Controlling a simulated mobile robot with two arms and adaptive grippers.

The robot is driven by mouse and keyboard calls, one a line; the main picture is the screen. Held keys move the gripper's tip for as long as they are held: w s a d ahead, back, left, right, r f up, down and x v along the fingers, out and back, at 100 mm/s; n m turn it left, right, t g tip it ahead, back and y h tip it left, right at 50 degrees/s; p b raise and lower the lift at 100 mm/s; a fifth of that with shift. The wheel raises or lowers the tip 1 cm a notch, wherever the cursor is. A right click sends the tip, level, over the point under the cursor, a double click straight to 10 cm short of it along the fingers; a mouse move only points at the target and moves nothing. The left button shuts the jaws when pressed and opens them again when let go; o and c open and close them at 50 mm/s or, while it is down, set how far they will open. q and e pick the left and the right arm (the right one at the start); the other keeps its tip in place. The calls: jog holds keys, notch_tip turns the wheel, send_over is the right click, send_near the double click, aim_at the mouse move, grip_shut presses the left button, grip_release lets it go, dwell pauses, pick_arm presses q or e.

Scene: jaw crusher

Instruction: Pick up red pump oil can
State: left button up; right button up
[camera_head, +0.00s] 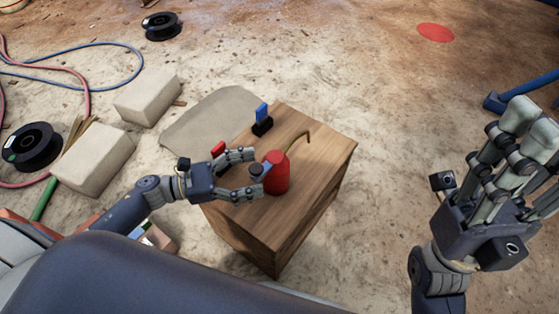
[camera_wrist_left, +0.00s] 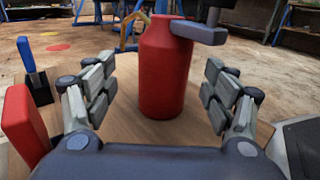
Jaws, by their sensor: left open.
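The red pump oil can (camera_head: 277,174) stands upright on a wooden box (camera_head: 272,230), with its thin curved spout pointing to the back right. My left gripper (camera_head: 258,173) is open at the can's left side, low over the box top. In the left wrist view the can (camera_wrist_left: 165,75) stands between the open fingers of the left gripper (camera_wrist_left: 160,100), with gaps on both sides. A grey-blue lever (camera_wrist_left: 198,33) sticks out at the can's top right. My right gripper (camera_head: 515,150) is raised at the right with its fingers spread, open and empty, far from the can.
A blue-and-black item (camera_head: 263,120) stands at the box's back corner. A red block (camera_head: 218,150) is near the left gripper and also shows in the left wrist view (camera_wrist_left: 25,125). Pale blocks (camera_head: 95,158), black spools (camera_head: 32,147) and hoses lie on the floor at left.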

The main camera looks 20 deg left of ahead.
aim_at(278, 171)
pick_arm(q)
jog(key=x, duration=0.2)
jog(key=b+x, duration=0.1)
jog(key=x, duration=0.1)
jog(key=b+x, duration=0.1)
jog(key=x, duration=0.1)
jog(key=shift+d+f, duration=0.2)
jog(key=shift+d, duration=0.3)
jog(key=c, duration=1.4)
